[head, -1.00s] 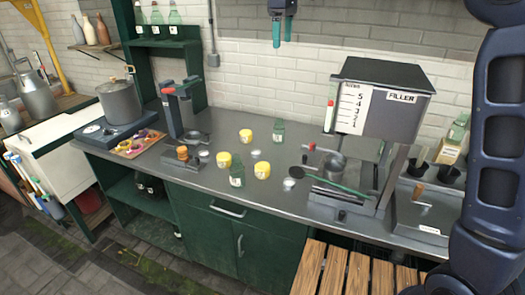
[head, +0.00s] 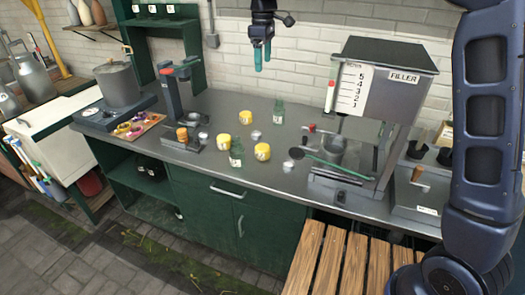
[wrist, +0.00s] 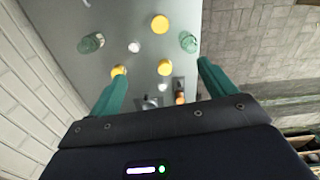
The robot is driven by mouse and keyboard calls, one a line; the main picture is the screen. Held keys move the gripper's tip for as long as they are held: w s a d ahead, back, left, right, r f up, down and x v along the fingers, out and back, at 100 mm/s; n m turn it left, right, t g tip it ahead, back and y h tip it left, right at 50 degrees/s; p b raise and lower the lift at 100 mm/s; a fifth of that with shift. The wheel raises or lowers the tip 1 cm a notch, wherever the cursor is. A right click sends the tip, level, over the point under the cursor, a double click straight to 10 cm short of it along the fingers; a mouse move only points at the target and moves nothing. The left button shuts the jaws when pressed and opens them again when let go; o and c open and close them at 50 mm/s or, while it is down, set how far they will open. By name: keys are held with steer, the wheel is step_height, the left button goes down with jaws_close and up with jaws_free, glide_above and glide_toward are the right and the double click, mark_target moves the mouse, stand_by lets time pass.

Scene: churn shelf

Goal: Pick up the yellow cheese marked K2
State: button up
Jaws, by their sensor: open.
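Three yellow cheeses with small pale labels stand on the grey counter (head: 315,205): one at the back (head: 246,117), one at front left (head: 223,143), one at front right (head: 262,151). The labels are too small to read, so I cannot tell which is K2. The three cheeses also show in the wrist view: back (wrist: 118,71), front left (wrist: 165,68), front right (wrist: 160,24). My gripper (head: 262,58) hangs above the back of the counter, fingers pointing down, apart from all cheeses. Its teal fingers (wrist: 158,82) are open and empty.
A green jar (head: 237,155) stands between the two front cheeses, and another (head: 278,112) stands at the back right. A press (head: 175,100) is to the left. The filler machine (head: 385,85) is to the right. Small metallic pieces lie nearby.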

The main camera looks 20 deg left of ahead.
mark_target(263, 147)
step_height(263, 147, down, 37)
steer(key=c, duration=1.2)
